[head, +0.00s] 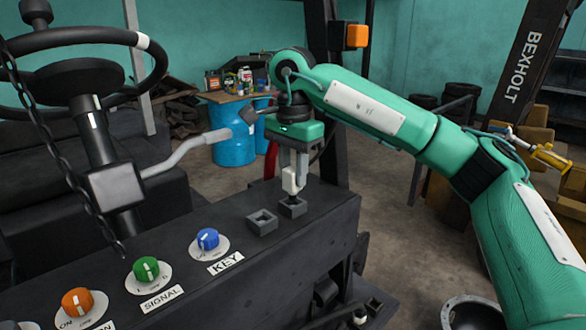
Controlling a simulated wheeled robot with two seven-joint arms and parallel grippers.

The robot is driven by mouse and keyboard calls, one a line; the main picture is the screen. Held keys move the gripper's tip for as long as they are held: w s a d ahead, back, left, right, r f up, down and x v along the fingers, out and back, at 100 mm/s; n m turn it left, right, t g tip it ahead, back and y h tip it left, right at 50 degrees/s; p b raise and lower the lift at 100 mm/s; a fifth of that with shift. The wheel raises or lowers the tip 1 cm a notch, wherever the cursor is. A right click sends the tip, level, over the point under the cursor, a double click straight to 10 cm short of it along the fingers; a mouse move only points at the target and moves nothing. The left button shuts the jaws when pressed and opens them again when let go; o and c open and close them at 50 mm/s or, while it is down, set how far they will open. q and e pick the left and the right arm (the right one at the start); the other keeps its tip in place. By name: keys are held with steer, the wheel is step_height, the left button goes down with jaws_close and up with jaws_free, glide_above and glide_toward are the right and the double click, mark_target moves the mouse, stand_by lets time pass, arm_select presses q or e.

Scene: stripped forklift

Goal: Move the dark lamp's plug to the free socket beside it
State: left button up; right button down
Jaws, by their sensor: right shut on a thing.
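A pale plug (290,181) with a dark lower end is upright at the right-hand socket (293,208) on the dark console. I cannot tell whether its end sits in the socket or just above it. My right gripper (291,172) points down and is shut on the plug. The other socket (262,222), a grey square block beside it to the left, is empty. A lamp (356,36) with an orange lens is on the post behind; I cannot tell whether it is the dark lamp. No cord is clearly visible. My left gripper is out of view.
The console (290,262) carries a blue key knob (207,239), a green signal knob (146,269) and an orange knob (77,301). A steering wheel (84,78), hanging chain (62,160) and grey lever (185,150) stand at left. A black post (332,110) rises behind my gripper.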

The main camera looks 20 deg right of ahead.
steer(key=shift+f, duration=0.2)
stand_by(0.4)
steer(key=shift+f+b, duration=0.25)
steer(key=shift+b, duration=0.05)
steer(key=shift+f+b, duration=0.5)
steer(key=shift+f, duration=0.3)
stand_by(0.6)
steer(key=c, duration=1)
jaws_free()
steer(key=shift+r, duration=0.1)
